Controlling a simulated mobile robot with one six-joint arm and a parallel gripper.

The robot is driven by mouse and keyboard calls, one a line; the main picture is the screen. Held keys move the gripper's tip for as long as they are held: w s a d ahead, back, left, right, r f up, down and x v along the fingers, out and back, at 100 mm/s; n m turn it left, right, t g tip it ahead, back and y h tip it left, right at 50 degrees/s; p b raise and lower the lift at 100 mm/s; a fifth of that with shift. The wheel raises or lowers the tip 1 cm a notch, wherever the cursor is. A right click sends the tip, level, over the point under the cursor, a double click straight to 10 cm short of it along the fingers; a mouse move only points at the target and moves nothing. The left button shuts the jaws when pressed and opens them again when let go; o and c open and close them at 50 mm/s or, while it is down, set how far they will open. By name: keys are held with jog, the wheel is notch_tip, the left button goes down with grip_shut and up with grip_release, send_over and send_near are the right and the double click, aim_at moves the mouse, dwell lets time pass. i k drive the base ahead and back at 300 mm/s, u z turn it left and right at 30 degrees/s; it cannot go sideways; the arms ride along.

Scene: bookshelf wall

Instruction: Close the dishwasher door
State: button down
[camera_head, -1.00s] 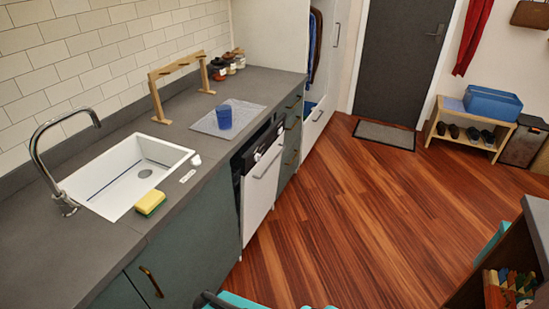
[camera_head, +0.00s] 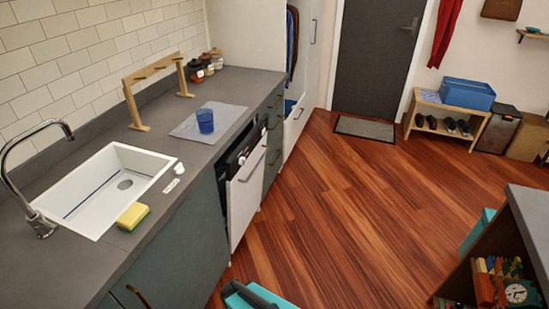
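The dishwasher door (camera_head: 245,200) is a white panel with a bar handle near its top, built in under the grey counter. Its top edge leans slightly out from the cabinet line. A dark gap and a control strip (camera_head: 238,155) with a knob show behind that edge, so the door looks a little ajar. The inside of the dishwasher is hidden. My gripper cannot be made out in this view; only a teal and black part shows at the bottom edge, and I cannot tell what it is.
The counter (camera_head: 165,225) holds a sink (camera_head: 105,190), a sponge (camera_head: 133,216) and a blue cup (camera_head: 205,121) on a mat. The wooden floor (camera_head: 330,200) before the dishwasher is clear. A dark shelf unit (camera_head: 510,225) stands at the right.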

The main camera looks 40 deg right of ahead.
aim_at(245, 184)
jog(key=u, duration=0.55)
jog(key=k, duration=0.15)
jog(key=z, duration=2.3)
jog(key=i, duration=0.8)
jog(key=u, duration=0.25)
